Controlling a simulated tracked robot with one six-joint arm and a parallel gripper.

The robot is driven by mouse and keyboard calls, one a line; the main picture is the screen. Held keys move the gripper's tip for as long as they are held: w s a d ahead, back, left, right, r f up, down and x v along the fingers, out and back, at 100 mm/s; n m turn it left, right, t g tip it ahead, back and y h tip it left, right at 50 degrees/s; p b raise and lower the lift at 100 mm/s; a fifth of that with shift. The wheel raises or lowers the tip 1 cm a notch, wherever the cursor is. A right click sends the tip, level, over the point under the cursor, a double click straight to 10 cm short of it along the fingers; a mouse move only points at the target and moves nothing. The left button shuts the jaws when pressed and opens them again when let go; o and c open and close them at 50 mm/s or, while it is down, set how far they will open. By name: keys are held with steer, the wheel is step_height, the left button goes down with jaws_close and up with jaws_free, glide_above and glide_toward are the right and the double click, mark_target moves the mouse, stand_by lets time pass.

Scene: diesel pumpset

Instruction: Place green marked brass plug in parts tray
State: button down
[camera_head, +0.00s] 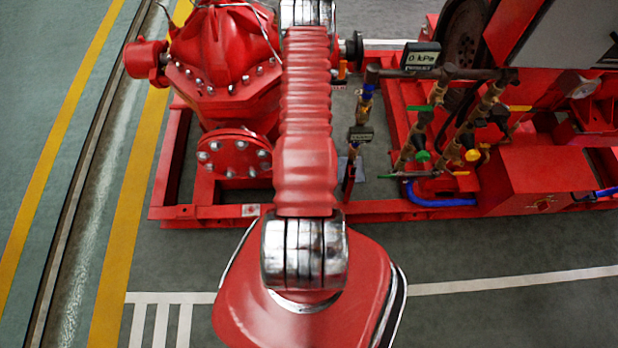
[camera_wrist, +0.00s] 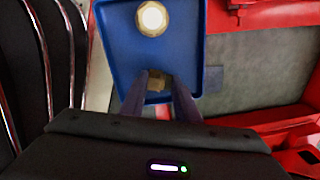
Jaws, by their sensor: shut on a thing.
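In the wrist view my gripper (camera_wrist: 157,82) is shut on a small brass piece, taken as the brass plug (camera_wrist: 156,75), between its fingertips. No green mark shows on the part of it I can see. The blue parts tray (camera_wrist: 185,45) lies beyond and under the fingertips, and the held plug appears over its near part. I cannot tell whether the plug touches the tray floor. A round, brass-rimmed piece with a bright pale face (camera_wrist: 152,18) is at the tray's far part. In the head view my arm hides the gripper and I cannot make out the tray.
The red pumpset frame (camera_head: 400,207) crosses the head view. Brass pipework (camera_head: 440,100) with green (camera_head: 423,155) and yellow (camera_head: 472,155) round parts stands right of my arm. The red pump (camera_head: 225,50) is at left. Open floor (camera_head: 500,320) lies in front.

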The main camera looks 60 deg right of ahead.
steer(key=shift+f, duration=0.1)
steer(key=c, duration=1.4)
jaws_free()
steer(key=shift+o, duration=0.2)
step_height(320, 180, up, 12)
steer(key=shift+a, duration=0.45)
steer(key=shift+s, duration=0.1)
